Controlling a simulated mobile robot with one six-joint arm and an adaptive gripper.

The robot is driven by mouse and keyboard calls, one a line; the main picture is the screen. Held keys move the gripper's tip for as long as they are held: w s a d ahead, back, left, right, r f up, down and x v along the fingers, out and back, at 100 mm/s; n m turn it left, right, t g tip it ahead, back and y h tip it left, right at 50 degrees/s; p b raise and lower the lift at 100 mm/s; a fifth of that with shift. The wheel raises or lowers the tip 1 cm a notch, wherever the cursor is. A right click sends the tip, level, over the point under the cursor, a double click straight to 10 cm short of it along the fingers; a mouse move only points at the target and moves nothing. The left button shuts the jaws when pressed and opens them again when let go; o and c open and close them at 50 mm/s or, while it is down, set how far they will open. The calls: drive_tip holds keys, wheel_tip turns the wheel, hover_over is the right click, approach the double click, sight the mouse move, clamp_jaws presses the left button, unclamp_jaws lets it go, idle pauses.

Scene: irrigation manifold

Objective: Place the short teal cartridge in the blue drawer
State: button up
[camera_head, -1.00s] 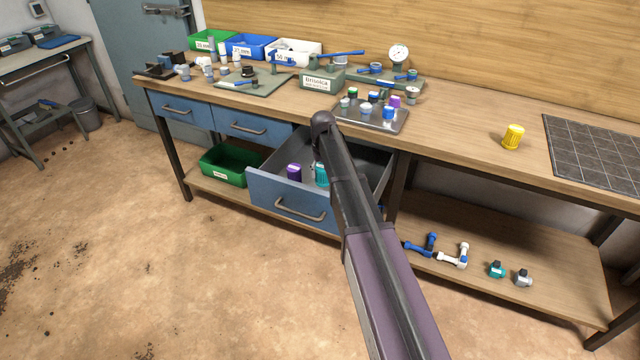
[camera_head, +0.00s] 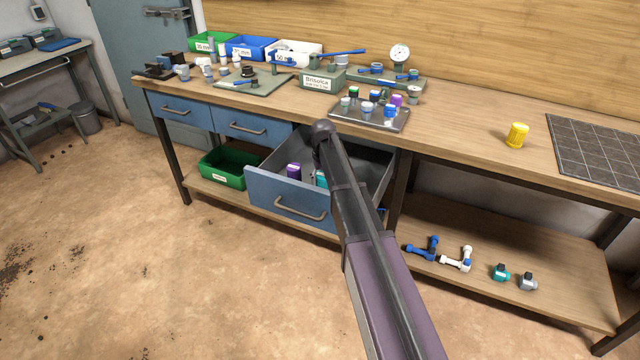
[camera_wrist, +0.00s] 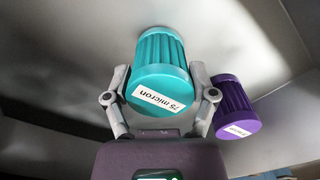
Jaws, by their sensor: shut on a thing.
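The teal cartridge (camera_wrist: 160,62), with a white label reading "75 micron", is held between the fingers of my gripper (camera_wrist: 160,98) in the wrist view. In the head view the teal cartridge (camera_head: 321,179) is inside the open blue drawer (camera_head: 290,200), mostly hidden by my arm. A purple cartridge (camera_head: 294,171) stands in the drawer to the left. It also shows in the wrist view (camera_wrist: 234,108), close to the right finger. I cannot tell whether the teal cartridge touches the drawer floor.
A green bin (camera_head: 222,168) sits on the lower shelf left of the drawer. A metal tray (camera_head: 375,119) with several small parts stands on the bench above. A yellow cartridge (camera_head: 517,135) stands at the right. The drawer's walls surround my gripper.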

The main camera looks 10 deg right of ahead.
drive_tip(key=shift+f, duration=0.2)
drive_tip(key=o, duration=1.2)
drive_tip(key=shift+r, duration=0.25)
wheel_tip(320, 180, up, 12)
drive_tip(key=p, duration=1.2)
